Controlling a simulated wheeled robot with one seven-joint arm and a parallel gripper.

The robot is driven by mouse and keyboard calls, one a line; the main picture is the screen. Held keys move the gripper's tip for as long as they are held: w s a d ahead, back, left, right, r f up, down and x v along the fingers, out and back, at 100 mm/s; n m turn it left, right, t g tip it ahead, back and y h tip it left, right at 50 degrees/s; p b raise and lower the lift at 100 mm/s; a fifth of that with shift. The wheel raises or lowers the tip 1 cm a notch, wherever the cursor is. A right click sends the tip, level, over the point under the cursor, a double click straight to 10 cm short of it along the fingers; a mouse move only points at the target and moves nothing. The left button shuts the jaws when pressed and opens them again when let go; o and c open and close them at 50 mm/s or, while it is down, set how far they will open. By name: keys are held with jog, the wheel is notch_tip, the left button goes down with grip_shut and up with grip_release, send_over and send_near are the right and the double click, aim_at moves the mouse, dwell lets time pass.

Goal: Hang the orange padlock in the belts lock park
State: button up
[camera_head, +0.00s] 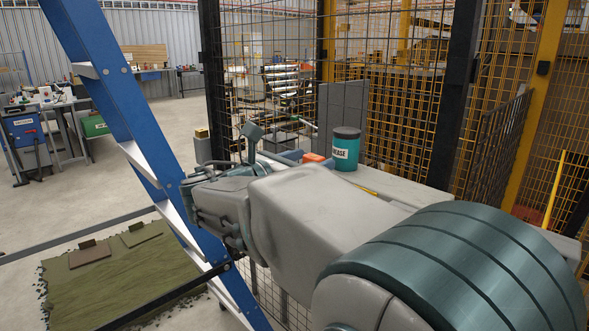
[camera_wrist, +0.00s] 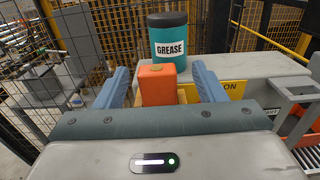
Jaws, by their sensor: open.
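An orange block-shaped object (camera_wrist: 157,86), which may be the orange padlock, stands on a grey surface in the wrist view. No shackle shows on it. It also shows in the head view (camera_head: 313,157), just beyond my gripper. My gripper (camera_wrist: 163,80) is open, with one blue finger on each side of the orange object. A gap shows between the object and the right finger; the left finger is close beside it. My wrist hides the object's lower part. I cannot make out the belts lock park for certain in either view.
A teal grease tub (camera_wrist: 167,42) with a dark lid stands right behind the orange object. A yellow label (camera_wrist: 235,88) lies to the right. Mesh fencing (camera_head: 390,110) and a blue ladder (camera_head: 130,110) are close by.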

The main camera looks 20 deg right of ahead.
aim_at(318, 156)
jog(key=x, duration=0.4)
jog(key=shift+w, duration=0.15)
jog(key=c, duration=1.1)
